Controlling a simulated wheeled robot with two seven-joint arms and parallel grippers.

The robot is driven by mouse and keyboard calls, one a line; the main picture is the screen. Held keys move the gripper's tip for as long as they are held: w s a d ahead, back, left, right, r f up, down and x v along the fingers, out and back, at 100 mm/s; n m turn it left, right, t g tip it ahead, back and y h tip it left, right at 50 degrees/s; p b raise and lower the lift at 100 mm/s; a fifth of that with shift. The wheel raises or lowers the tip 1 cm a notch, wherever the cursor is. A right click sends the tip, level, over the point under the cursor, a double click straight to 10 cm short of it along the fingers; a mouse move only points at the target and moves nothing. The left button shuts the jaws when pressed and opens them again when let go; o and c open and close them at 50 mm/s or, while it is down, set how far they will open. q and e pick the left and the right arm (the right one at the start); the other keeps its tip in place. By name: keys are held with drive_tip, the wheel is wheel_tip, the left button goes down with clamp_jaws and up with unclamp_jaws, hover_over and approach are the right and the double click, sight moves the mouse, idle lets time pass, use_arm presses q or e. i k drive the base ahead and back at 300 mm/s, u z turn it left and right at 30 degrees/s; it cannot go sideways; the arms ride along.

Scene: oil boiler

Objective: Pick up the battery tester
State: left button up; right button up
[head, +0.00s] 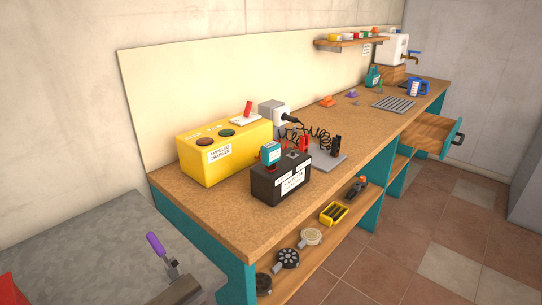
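A small teal device with a pale face (271,153), which looks like the battery tester, is at the top left of a black battery (281,184) in the head view. I cannot tell whether it rests on the battery or is fixed to it. The battery has white labels and stands near the front edge of the wooden workbench (212,218). Neither of my grippers is in view.
A yellow box (222,152) stands behind the battery. Black and red clamps (304,144) with coiled cables are to its right. A grey bench (108,240) with a purple-handled tool (155,244) is at lower left. A drawer (432,131) stands open at far right.

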sight(270, 151)
drive_tip(key=u, duration=0.55)
drive_tip(key=k, duration=1.25)
drive_tip(key=z, duration=0.45)
drive_tip(key=i, duration=0.75)
drive_tip(key=z, duration=0.75)
drive_tip(key=i, duration=1)
drive_tip(key=u, duration=0.95)
drive_tip(key=i, duration=0.45)
drive_tip(key=z, duration=0.95)
drive_tip(key=k, duration=0.3)
drive_tip(key=u, duration=0.05)
